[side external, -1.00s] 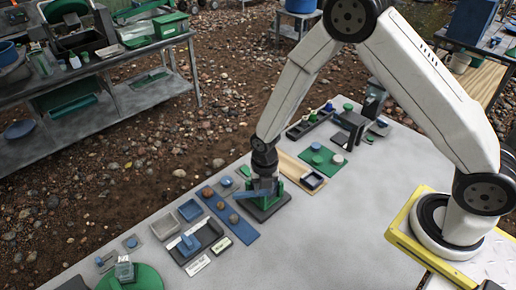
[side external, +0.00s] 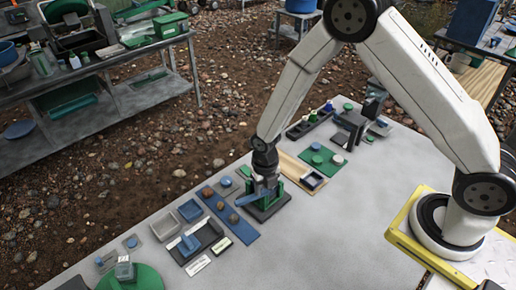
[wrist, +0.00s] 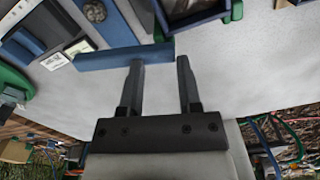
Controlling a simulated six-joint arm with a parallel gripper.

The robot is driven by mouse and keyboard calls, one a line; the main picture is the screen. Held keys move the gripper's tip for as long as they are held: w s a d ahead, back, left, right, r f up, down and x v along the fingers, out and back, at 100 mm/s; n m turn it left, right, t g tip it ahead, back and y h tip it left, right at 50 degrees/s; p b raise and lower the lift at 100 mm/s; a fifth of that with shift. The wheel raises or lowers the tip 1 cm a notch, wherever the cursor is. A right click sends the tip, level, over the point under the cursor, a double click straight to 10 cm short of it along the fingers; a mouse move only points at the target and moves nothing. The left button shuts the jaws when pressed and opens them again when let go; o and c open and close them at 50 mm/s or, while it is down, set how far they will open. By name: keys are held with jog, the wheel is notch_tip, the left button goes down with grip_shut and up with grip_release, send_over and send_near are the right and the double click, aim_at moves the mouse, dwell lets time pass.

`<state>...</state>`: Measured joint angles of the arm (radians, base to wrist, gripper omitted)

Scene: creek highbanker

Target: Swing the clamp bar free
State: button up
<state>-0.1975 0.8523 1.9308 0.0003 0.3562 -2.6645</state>
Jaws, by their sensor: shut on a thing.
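The clamp bar (side external: 248,197) is a blue bar that sticks out to the left of a green bracket on a dark base (side external: 270,212) in the side view. In the wrist view the bar (wrist: 105,58) lies across the tips of my gripper (wrist: 160,62), with its right end between the two fingers. My gripper (side external: 265,183) points down over the green bracket and is shut on the bar. The fingers hide part of the bar and bracket in the side view, so the pivot cannot be made out.
A blue board (side external: 230,217) with round brown pieces lies just left of the base. Trays (side external: 190,210) lie farther left. A green plate with knobs (side external: 322,160) and a wooden board lie to the right. The grey tabletop (side external: 310,235) in front is clear.

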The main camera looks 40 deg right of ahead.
jog(key=shift+d+f+n, duration=0.15)
jog(key=shift+f+n, duration=0.5)
jog(key=shift+n, duration=1.25)
jog(key=o, duration=0.3)
jog(key=shift+r, duration=3.5)
jog(key=shift+r, duration=0.1)
